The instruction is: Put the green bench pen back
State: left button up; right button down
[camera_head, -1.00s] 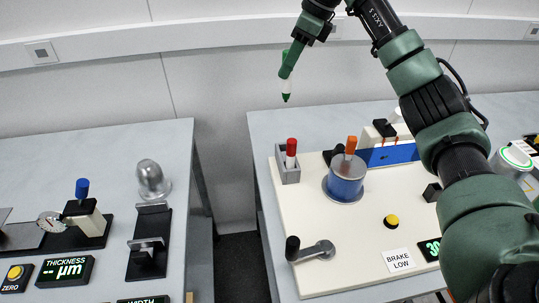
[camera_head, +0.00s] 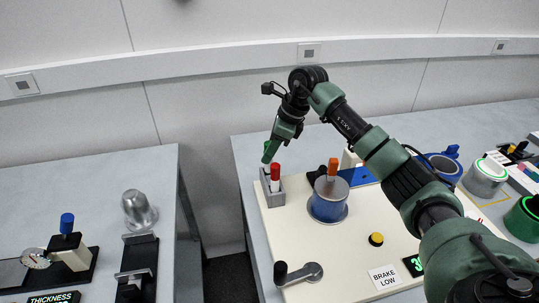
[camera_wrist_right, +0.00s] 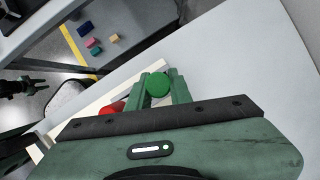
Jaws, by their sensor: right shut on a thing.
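The green pen (camera_head: 266,156) is in my right gripper (camera_head: 273,150), at the grey pen holder (camera_head: 272,192) on the cream board's far left corner. In the right wrist view the pen's round green end (camera_wrist_right: 158,84) sits between the two fingers of my right gripper (camera_wrist_right: 160,88). The pen's lower part is hidden behind the red pen and holder, so I cannot tell how deep it sits. The red pen (camera_head: 275,177) stands in the holder just in front; it also shows in the right wrist view (camera_wrist_right: 112,107).
A blue drum with an orange-topped handle (camera_head: 328,203) stands right of the holder. A crank (camera_head: 300,274) and a yellow button (camera_head: 376,239) are nearer on the board. A gap separates this bench from the left bench (camera_head: 90,190).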

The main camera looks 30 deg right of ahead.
jog(key=shift+f, duration=0.95)
jog(key=c, duration=1.3)
grip_release()
jog(key=shift+b+v, duration=0.9)
jog(key=shift+v, duration=5.25)
